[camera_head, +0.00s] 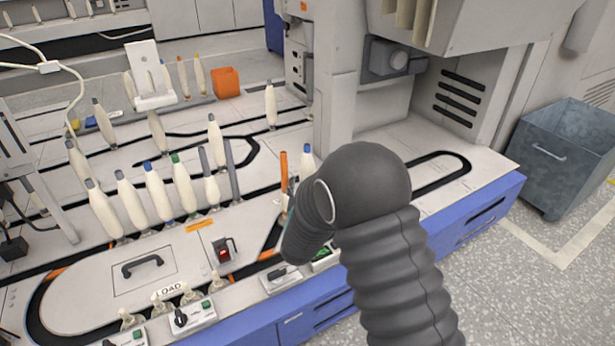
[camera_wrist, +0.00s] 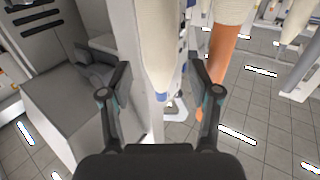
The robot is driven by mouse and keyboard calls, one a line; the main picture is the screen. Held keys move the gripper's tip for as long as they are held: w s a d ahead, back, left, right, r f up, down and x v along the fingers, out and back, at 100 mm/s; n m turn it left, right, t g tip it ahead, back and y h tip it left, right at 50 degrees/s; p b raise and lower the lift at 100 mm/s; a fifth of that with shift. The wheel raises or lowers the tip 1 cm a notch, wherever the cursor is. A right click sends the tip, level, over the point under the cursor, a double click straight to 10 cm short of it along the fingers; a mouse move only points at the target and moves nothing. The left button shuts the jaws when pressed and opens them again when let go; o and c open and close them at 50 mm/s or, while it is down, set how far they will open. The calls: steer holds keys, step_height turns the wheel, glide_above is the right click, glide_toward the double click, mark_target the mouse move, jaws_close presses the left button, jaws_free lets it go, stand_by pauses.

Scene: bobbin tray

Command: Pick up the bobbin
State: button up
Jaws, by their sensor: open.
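My gripper (camera_wrist: 160,72) is open in the wrist view, one finger on each side of the picture. A cream bobbin (camera_wrist: 158,40) with a blue tip shows in the gap between the fingers. No contact with either finger is visible, and I cannot tell how deep it sits between them. In the head view a blue-topped bobbin (camera_head: 307,161) stands just behind my arm, its lower part hidden.
An orange rod (camera_head: 283,163) stands just left of that bobbin; an orange shape (camera_wrist: 222,55) also shows right of the fingers in the wrist view. Several cream bobbins (camera_head: 182,187) stand in a row to the left. A machine column (camera_head: 335,80) rises behind.

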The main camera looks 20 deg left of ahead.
steer(key=shift+x, duration=2.75)
steer(key=c, duration=0.9)
steer(key=shift+c, duration=0.5)
steer(key=shift+r, duration=0.1)
